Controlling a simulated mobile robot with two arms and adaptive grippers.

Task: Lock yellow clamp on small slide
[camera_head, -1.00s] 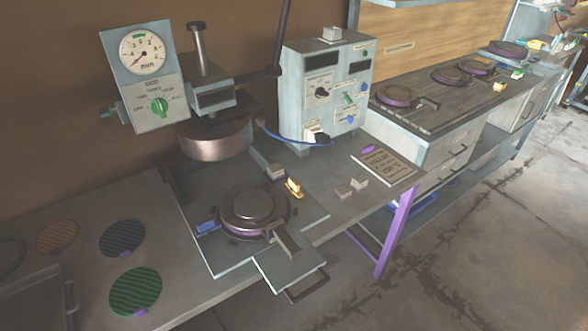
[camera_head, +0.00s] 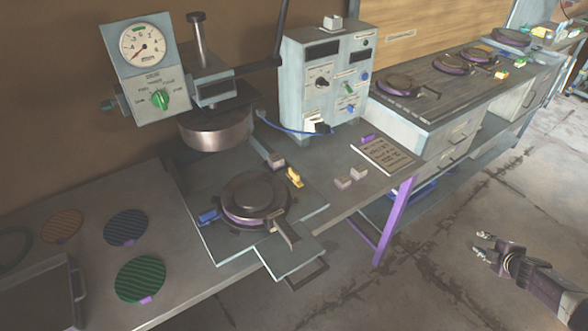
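The yellow clamp (camera_head: 295,178) is at the right side of the round dark mould (camera_head: 253,196) on the press. A blue clamp (camera_head: 208,217) is at the mould's left side. The mould sits on a pale sliding plate (camera_head: 238,246) with a front handle (camera_head: 308,275). Whether the yellow clamp is locked is too small to tell. My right gripper (camera_head: 482,244) is over the floor at the right, well away from the clamp. Its fingertips are apart and nothing is between them. My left gripper is out of view.
The press head (camera_head: 217,130) stands above and behind the mould. A control box (camera_head: 325,85) and a printed sign (camera_head: 387,155) are to the right. Small pale blocks (camera_head: 350,178) lie near the table edge. Textured discs (camera_head: 140,279) lie at the left.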

